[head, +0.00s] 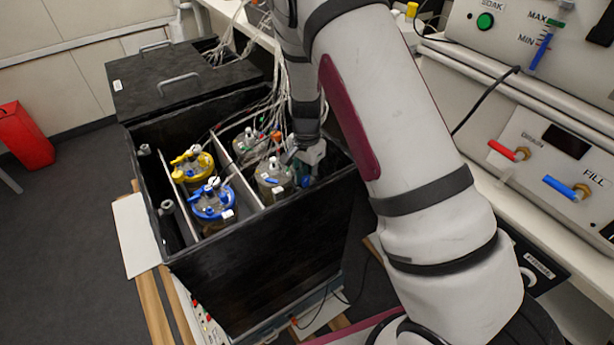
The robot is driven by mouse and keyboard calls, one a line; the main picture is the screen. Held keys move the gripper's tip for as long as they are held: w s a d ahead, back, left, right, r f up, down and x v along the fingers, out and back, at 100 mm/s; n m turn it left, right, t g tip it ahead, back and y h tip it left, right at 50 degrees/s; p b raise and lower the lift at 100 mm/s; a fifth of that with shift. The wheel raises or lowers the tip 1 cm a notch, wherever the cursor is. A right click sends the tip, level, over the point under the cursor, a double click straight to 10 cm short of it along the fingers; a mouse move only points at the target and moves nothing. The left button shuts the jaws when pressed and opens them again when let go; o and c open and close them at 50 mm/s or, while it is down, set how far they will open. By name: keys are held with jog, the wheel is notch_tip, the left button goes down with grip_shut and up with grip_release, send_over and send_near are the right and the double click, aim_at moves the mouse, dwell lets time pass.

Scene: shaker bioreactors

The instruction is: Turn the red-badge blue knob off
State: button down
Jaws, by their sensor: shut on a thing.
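My gripper (297,160) reaches down into the open black box at the lid of the right-hand front vessel (274,190). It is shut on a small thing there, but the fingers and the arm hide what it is. A small blue part (306,182), possibly a knob, shows just below the gripper. I cannot make out a red badge on it. A front-left vessel with a blue lid (212,203) carries blue knobs on top and stands apart from the gripper.
The black box (255,275) has light dividers and a folded-back lid (185,80). A yellow-lidded vessel (192,167) and another vessel (247,147) stand behind, with many tubes. A panel with a red handle (508,151) and blue handle (566,187) is at right.

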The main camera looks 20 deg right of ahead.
aim_at(306, 179)
jog(key=m, duration=0.5)
jog(key=shift+p, duration=0.3)
jog(key=shift+m, duration=0.4)
jog(key=c, duration=1.3)
grip_release()
jog(key=shift+c, duration=0.2)
notch_tip(306, 179, up, 12)
jog(key=shift+r, duration=0.1)
